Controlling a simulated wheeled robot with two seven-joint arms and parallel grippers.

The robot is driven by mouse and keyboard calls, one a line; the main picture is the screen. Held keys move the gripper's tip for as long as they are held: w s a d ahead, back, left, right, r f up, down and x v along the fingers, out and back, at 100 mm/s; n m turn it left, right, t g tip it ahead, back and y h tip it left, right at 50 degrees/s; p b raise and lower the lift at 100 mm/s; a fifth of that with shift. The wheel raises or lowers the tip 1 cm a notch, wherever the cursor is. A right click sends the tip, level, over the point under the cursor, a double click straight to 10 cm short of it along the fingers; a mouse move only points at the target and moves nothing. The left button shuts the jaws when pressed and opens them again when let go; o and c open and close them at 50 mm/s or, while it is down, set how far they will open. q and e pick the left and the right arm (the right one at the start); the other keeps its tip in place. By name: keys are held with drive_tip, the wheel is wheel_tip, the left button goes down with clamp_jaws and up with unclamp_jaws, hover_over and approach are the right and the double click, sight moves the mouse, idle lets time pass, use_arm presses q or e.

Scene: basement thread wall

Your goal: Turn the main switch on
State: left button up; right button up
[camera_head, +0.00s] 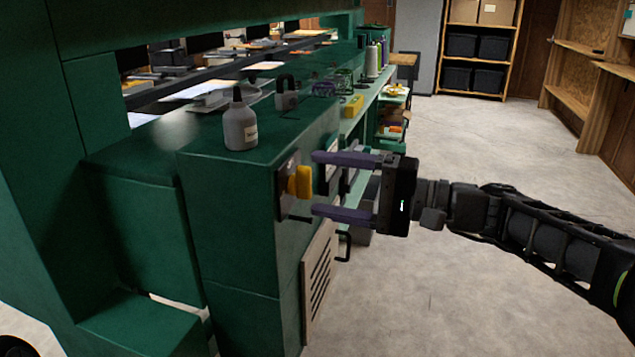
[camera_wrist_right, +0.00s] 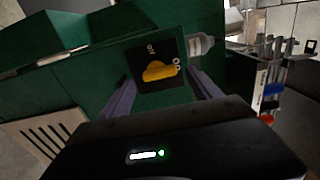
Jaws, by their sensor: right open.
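The main switch is a yellow knob (camera_head: 300,182) on a dark plate (camera_head: 284,190) on the side of the green machine. In the right wrist view the yellow knob (camera_wrist_right: 159,71) lies roughly crosswise on its dark plate (camera_wrist_right: 150,55), which has small white marks. My right gripper (camera_head: 314,184) is open, with two purple fingers pointing at the switch, one above and one below the knob's level in the head view. In the right wrist view the fingers (camera_wrist_right: 157,82) stand on either side of the knob, and nothing is between them that they touch visibly. My left gripper is not in view.
A grey bottle (camera_head: 240,125) and a dark padlock-shaped object (camera_head: 286,97) stand on the green machine top (camera_head: 190,125). A slatted vent panel (camera_head: 319,275) is below the switch. Shelves with dark bins (camera_head: 476,46) stand at the back. The floor (camera_head: 480,150) at right is clear.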

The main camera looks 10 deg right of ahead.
drive_tip(key=v, duration=0.5)
drive_tip(key=shift+s+d, duration=0.15)
drive_tip(key=shift+d, duration=0.1)
